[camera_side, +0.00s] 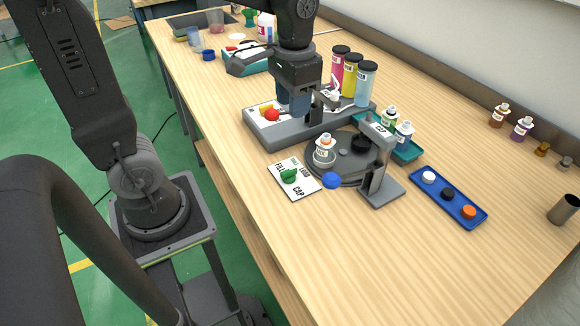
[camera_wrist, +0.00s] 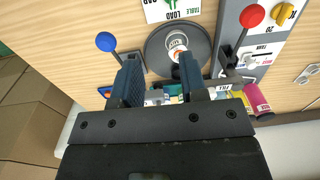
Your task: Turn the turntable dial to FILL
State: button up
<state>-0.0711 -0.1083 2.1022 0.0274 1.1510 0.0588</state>
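The green dial (camera_side: 289,176) sits on a white card (camera_side: 305,191) printed FILL, LOAD and CAP, left of the turntable. I cannot tell which word it points to. In the wrist view the card (camera_wrist: 153,12) is cut off by the top edge. The dark round turntable (camera_side: 345,177) carries a small bottle (camera_side: 324,155) near its left side; the bottle also shows in the wrist view (camera_wrist: 176,42). My gripper (camera_side: 292,106) is above the filling station, behind the card and apart from the dial. Its two blue fingers (camera_wrist: 160,75) are spread with nothing held.
The grey filling station (camera_side: 262,133) has a red-ball lever (camera_side: 271,115) and three tall coloured tubes (camera_side: 352,78). A grey press (camera_side: 376,178) with a blue-ball lever (camera_side: 331,181) stands at the turntable. A blue cap tray (camera_side: 447,197) lies right. The front table is clear.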

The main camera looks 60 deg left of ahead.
aim_at(289, 170)
jog(key=w+a+f+g, duration=0.35)
jog(key=w+f, duration=0.25)
jog(key=f, duration=0.2)
jog(key=shift+g, duration=0.45)
jog(key=x, duration=0.9)
jog(key=d+x, duration=0.1)
jog(key=x, duration=0.3)
jog(key=shift+f, duration=0.35)
grip_shut()
